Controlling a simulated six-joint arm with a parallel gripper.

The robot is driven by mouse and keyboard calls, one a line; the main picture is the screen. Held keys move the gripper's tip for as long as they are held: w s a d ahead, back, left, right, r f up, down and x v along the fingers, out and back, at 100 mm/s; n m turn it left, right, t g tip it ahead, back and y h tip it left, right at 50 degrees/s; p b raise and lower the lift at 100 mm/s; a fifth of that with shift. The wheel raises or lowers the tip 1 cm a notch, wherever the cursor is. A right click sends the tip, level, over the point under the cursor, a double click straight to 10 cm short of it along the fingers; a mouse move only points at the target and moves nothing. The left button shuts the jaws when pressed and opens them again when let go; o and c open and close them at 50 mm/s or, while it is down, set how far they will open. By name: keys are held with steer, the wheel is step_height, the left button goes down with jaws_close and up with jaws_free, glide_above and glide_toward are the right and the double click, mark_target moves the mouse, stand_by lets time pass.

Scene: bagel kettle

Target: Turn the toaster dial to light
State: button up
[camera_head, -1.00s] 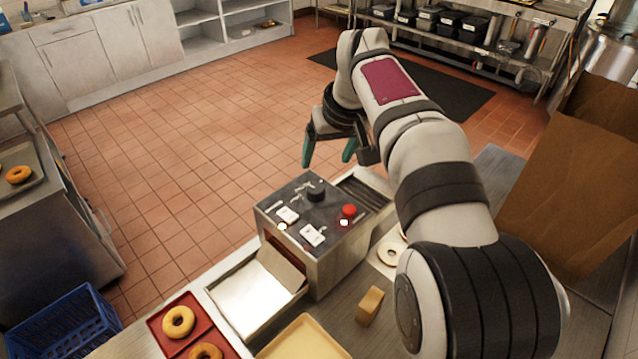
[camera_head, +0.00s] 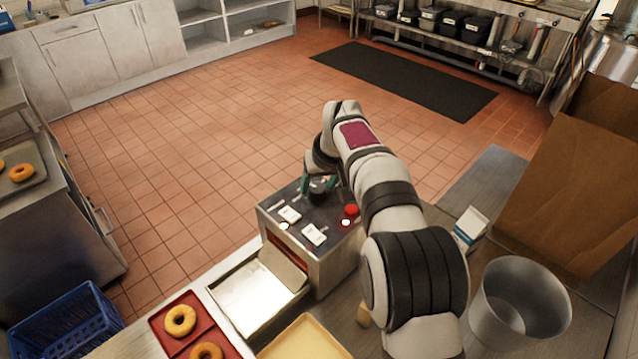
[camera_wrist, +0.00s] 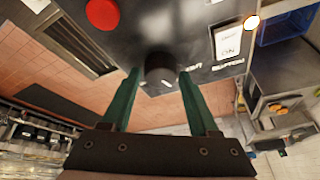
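The toaster (camera_head: 335,262) is a steel box with a dark control panel on top. Its black round dial (camera_head: 318,193) sits at the panel's far side, and shows from close up in the wrist view (camera_wrist: 160,66). My gripper (camera_head: 318,184) is over the dial, its green fingers apart. In the wrist view my gripper (camera_wrist: 160,74) has one fingertip on each side of the dial, with a small gap visible on both sides. Small white lettering lies beside the dial, too blurred to read surely. The dial's pointer is not clear.
A red button (camera_head: 351,210) and white switch labels (camera_head: 314,234) share the panel. Left of the toaster are a steel chute (camera_head: 258,292) and a red tray (camera_head: 172,314) with bagels. A metal pot (camera_head: 519,305) and a carton (camera_head: 469,227) stand at right.

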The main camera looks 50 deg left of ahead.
jaws_close()
steer(key=shift+n, duration=0.4)
steer(key=n+g, duration=0.1)
steer(key=n, duration=0.1)
steer(key=shift+w+n, duration=0.1)
steer(key=shift+n, duration=0.3)
steer(key=shift+n+g, duration=1.1)
steer(key=shift+n, duration=1)
steer(key=shift+o, duration=2)
jaws_free()
